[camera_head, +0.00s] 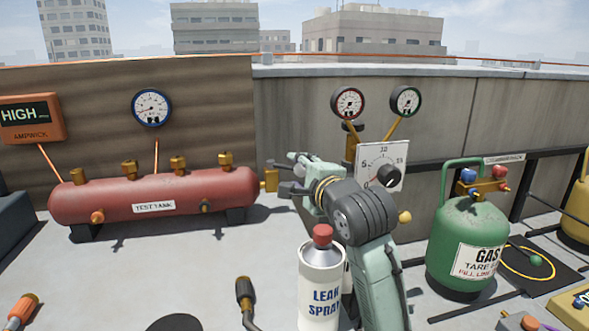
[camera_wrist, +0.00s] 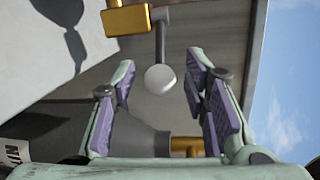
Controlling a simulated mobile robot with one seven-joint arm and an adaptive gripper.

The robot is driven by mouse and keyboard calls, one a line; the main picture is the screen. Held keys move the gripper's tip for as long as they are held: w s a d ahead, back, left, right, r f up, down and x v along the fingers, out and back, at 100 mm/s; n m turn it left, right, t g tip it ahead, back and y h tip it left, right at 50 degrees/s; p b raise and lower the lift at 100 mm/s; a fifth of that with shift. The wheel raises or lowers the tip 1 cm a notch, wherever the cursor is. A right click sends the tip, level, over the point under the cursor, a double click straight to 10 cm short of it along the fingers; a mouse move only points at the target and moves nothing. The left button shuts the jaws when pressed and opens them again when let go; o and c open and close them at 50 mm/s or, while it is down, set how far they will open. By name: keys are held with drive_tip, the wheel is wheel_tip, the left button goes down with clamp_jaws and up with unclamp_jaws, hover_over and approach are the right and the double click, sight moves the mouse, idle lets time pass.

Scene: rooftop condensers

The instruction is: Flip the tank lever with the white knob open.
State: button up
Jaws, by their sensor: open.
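The red test tank (camera_head: 150,196) lies along the left wall in the head view, with a brass valve (camera_head: 270,180) at its right end. In the wrist view a white round knob (camera_wrist: 160,79) sits on the end of a thin grey lever (camera_wrist: 161,40), which joins a brass valve body (camera_wrist: 126,18). My gripper (camera_head: 289,173) is at the tank's right end, beside the brass valve. In the wrist view my gripper (camera_wrist: 160,60) is open, with the white knob in the gap between its two fingers. I see no finger touching it. The knob is hidden in the head view.
A leak spray bottle (camera_head: 321,284) stands in front of my arm. A green gas cylinder (camera_head: 468,245) stands to the right. A white dial panel (camera_head: 381,165) and gauges (camera_head: 348,103) are behind my arm. A torch-like tool (camera_head: 246,297) lies on the floor.

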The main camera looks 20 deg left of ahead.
sight(298, 171)
drive_tip(key=shift+x, duration=1.75)
drive_tip(key=shift+c, duration=0.6)
clamp_jaws()
